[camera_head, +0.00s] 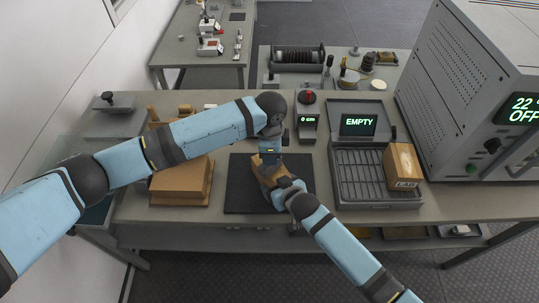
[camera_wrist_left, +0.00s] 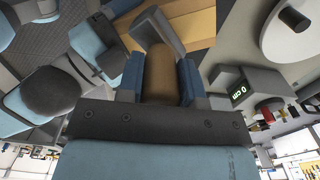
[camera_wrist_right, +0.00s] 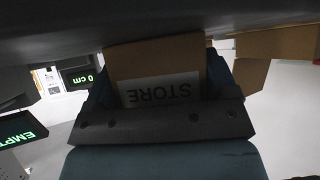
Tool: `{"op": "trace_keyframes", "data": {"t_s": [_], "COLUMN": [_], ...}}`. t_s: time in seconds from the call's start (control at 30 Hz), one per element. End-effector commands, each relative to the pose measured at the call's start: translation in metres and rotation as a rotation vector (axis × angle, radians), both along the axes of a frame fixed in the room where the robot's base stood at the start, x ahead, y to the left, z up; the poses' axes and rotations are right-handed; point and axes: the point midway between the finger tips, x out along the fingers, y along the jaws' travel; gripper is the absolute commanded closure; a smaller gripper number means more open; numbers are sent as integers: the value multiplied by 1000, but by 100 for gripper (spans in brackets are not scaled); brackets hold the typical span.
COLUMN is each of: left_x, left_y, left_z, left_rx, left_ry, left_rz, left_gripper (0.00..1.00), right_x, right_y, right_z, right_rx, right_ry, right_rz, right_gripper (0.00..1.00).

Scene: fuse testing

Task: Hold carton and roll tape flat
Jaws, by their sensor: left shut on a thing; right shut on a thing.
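The carton (camera_head: 256,162) is on the dark mat (camera_head: 238,195) and largely hidden by my grippers in the head view. The right wrist view shows a carton face with a white STORE label (camera_wrist_right: 160,90) between the fingers of my right gripper (camera_wrist_right: 165,85), which is shut on it. My left gripper (camera_wrist_left: 160,85) is shut on a brown rounded handle (camera_wrist_left: 160,70) with a grey bracket at its end, apparently a hand roller. In the head view my left gripper (camera_head: 268,158) is above the carton; my right gripper (camera_head: 272,183) is at its near side. Tape cannot be made out.
A brown box stack (camera_head: 180,185) stands left of the mat. Right of it are a ribbed tray (camera_head: 365,192) with an EMPTY screen (camera_head: 358,124), a LAB carton (camera_head: 403,165) and a large grey oven (camera_head: 470,90). A 0 cm display (camera_head: 308,120) stands behind the mat.

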Motion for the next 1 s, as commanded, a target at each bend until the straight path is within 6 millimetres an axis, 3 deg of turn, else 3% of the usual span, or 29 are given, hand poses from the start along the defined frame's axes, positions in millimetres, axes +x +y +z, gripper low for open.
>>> {"op": "trace_keyframes", "data": {"t_s": [0.3,0.77,0.9,1.0], "left_x": [13,-7,-6,-6], "left_y": [-27,12,10,10], "left_z": [1,1,25,32], "left_rx": [-2,-1,-2,-1], "left_ry": [0,0,-3,-2], "left_rz": [-2,-1,-2,-1], "left_gripper": [89,89,89,89], "right_x": [0,0,0,0], "right_y": [2,1,1,1], "right_z": [2,2,1,1], "right_rx": [3,2,2,2], "right_ry": [-4,-2,-2,-2], "right_rz": [2,1,1,1], "right_gripper": [51,51,51,51]}}
